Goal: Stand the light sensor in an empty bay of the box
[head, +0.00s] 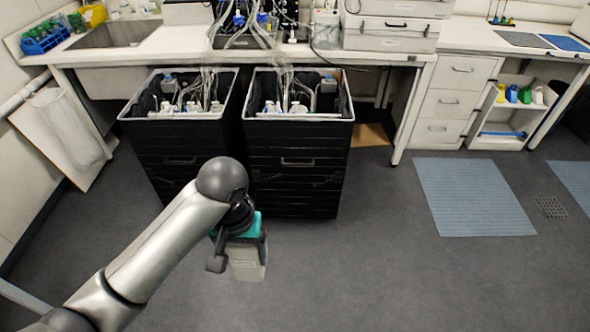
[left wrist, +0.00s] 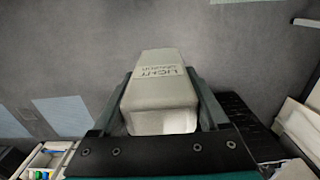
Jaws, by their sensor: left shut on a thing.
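My left gripper (head: 243,240) is shut on the light sensor (head: 248,266), a pale grey block, and holds it in front of the black boxes. In the left wrist view the sensor (left wrist: 160,92) lies between both fingers, its "LIGHT" lettering facing the camera. Two tall black boxes with grey rims stand side by side, a left box (head: 158,150) and a right box (head: 290,185). Both are open on top and hold pale bottles, caps and tubes. I cannot tell which bays inside are empty. My right gripper is not in view.
A white bench (head: 180,45) runs behind the boxes, with a sink (head: 115,33) and grey cases (head: 390,35) on it. Drawers (head: 450,98) and a shelf with coloured bottles stand right. Blue mats (head: 470,197) lie on the dark floor. The floor before the boxes is clear.

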